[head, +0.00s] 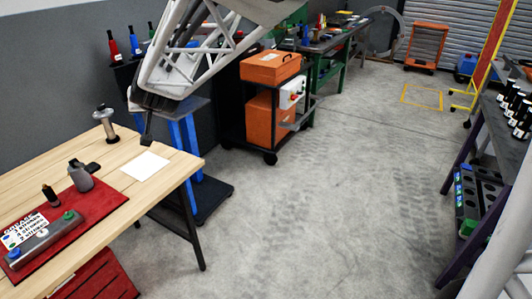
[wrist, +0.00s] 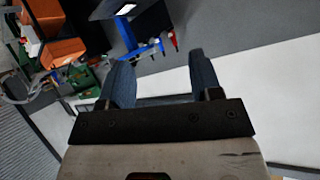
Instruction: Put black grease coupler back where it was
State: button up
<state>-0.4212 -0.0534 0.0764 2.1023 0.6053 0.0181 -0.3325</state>
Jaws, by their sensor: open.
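A small black upright piece (head: 50,195), which looks like the black grease coupler, stands on the red mat (head: 105,207) at the left of the wooden table. A low dark object (head: 92,168) lies near the mat's back edge; I cannot tell what it is. On the mat are a grey rounded fitting (head: 80,177), a metal bar (head: 42,243) with green and blue caps, and a white sign headed "GREASE". My gripper (head: 146,141) hangs above the table's back right part, apart from the mat. In the wrist view my gripper (wrist: 160,80) is open, with nothing between its fingers.
A white sheet (head: 145,166) lies on the table's right part. A metal post with a round top (head: 105,122) stands at the back edge. An orange-loaded cart (head: 270,105) stands beyond. A dark shelf with black bottles (head: 520,115) is at far right. The floor between is clear.

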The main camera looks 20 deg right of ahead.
jog(key=s+d+f+m+g+h, duration=0.1)
jog(key=s+d+f+g, duration=0.3)
jog(key=s+d, duration=1.1)
jog(key=s+d+f+m+g+h, duration=0.1)
jog(key=s+d+f+g+h, duration=0.2)
jog(key=s+d, duration=1.3)
jog(key=s+h, duration=0.1)
jog(key=s, duration=0.6)
jog(key=shift+s+f+g, duration=0.15)
jog(key=shift+f+g, duration=0.2)
jog(key=shift+g, duration=0.05)
